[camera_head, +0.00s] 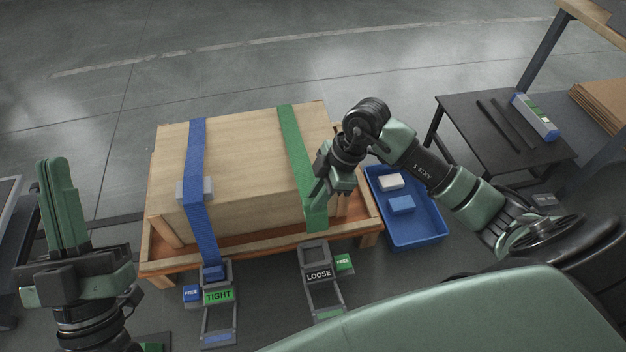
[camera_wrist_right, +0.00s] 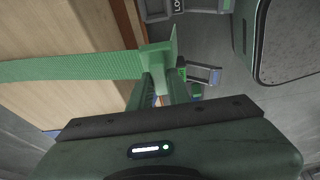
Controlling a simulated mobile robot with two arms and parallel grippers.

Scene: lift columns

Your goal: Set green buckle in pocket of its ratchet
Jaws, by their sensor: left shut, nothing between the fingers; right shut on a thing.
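The green strap (camera_head: 296,150) runs over the wooden crate (camera_head: 240,150) and down its near side. Its green buckle (camera_head: 316,217) hangs at the crate's near edge; my right gripper (camera_head: 314,200) is shut on it. In the right wrist view the buckle (camera_wrist_right: 155,58) sits between the fingertips (camera_wrist_right: 160,80). The grey ratchet with the LOOSE sign (camera_head: 319,274) and a green FREE tag (camera_head: 343,262) stands below and in front of the buckle, apart from it. My left gripper (camera_head: 60,165) is shut, empty and pointing up at the left.
A blue strap (camera_head: 197,170) ends at the left ratchet, marked TIGHT (camera_head: 218,296). A blue bin (camera_head: 412,238) holding a white block and a blue block stands right of the crate. A black table (camera_head: 500,140) stands at the back right. The floor behind the crate is clear.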

